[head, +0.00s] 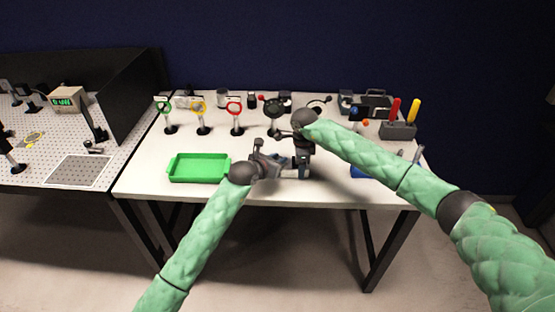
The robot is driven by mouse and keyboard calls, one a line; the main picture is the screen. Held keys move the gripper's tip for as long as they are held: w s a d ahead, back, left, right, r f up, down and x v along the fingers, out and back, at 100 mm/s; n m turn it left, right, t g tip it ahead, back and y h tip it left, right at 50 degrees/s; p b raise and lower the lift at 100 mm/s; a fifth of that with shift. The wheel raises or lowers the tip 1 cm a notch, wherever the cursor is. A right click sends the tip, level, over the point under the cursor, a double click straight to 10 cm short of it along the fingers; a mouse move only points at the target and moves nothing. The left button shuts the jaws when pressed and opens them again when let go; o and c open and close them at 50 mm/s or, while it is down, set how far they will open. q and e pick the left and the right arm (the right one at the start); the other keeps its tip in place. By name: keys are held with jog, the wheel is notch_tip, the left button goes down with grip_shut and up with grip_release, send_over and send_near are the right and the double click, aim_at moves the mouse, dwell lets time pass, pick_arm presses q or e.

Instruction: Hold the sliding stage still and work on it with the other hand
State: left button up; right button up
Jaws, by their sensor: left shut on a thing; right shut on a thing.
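The sliding stage (297,173), a small grey and bluish block, sits near the front edge of the white table, largely covered by my grippers. My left gripper (283,165) comes in from the left and is shut on the stage's left side. My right gripper (302,158) points down from above, over the stage. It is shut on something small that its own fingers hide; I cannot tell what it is. The two grippers are close together.
A green tray (199,168) lies left of my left gripper. Green, yellow and red ring mounts (235,109) stand behind it. A holder (398,131) with red and yellow handled tools stands at the right. A perforated bench (40,165) is at the left.

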pick_arm(q)
jog(key=shift+s+d, duration=0.1)
jog(key=shift+d, duration=0.05)
jog(key=o, duration=1)
jog(key=v, duration=1.2)
